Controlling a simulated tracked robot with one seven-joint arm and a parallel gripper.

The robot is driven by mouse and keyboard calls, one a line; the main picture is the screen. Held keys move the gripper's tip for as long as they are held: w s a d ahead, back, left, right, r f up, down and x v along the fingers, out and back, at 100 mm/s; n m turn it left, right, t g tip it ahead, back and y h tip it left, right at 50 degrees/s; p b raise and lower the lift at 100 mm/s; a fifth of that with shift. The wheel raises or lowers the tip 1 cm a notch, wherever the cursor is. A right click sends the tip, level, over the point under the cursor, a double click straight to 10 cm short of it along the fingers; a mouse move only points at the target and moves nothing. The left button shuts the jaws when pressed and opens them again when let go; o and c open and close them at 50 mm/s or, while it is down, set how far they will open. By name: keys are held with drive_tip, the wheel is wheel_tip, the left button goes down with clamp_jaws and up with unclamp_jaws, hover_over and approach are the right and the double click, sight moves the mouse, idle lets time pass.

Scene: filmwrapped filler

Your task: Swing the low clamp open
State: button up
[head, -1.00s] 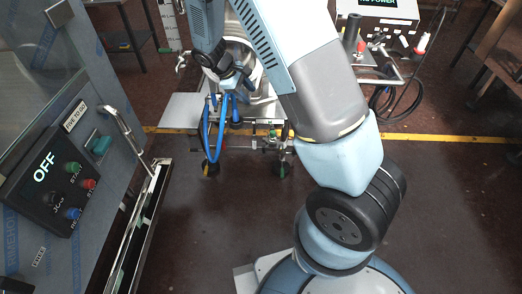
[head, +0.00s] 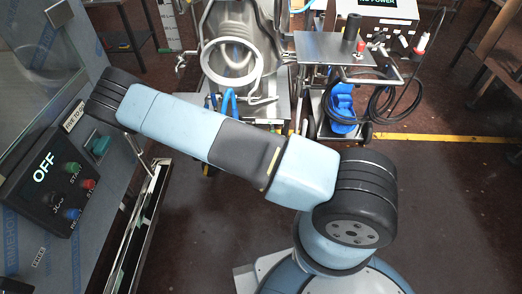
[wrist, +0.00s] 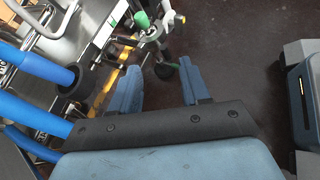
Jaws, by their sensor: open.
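In the wrist view my gripper (wrist: 160,86) has its two blue fingers apart, with nothing between them. Just beyond the fingertips is a metal pipe fitting (wrist: 152,37) with green parts and a dark round end. It may include the low clamp, but I cannot pick out the clamp or tell whether it is open or shut. The fingers appear apart from the fitting. In the head view the filler (head: 232,60) stands at the back, with a large pale ring on its front. My arm crosses in front of its lower part, hiding the fittings there; my gripper does not show in that view.
Thick blue hoses (wrist: 35,65) run close on the left in the wrist view. A control panel reading OFF (head: 45,170) stands at the left. A steel side table (head: 318,46) and a cart with black cables are at the back right.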

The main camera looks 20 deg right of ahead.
wheel_tip(320, 180, down, 8)
drive_tip(key=d+r+n+t, duration=0.1)
drive_tip(key=n+t, duration=0.1)
drive_tip(key=n, duration=0.2)
drive_tip(key=shift+h, duration=0.3)
drive_tip(key=x, duration=1.3)
drive_tip(key=shift+s+d+f, duration=0.2)
drive_tip(key=shift+d+f, duration=0.05)
drive_tip(key=shift+d, duration=0.1)
clamp_jaws()
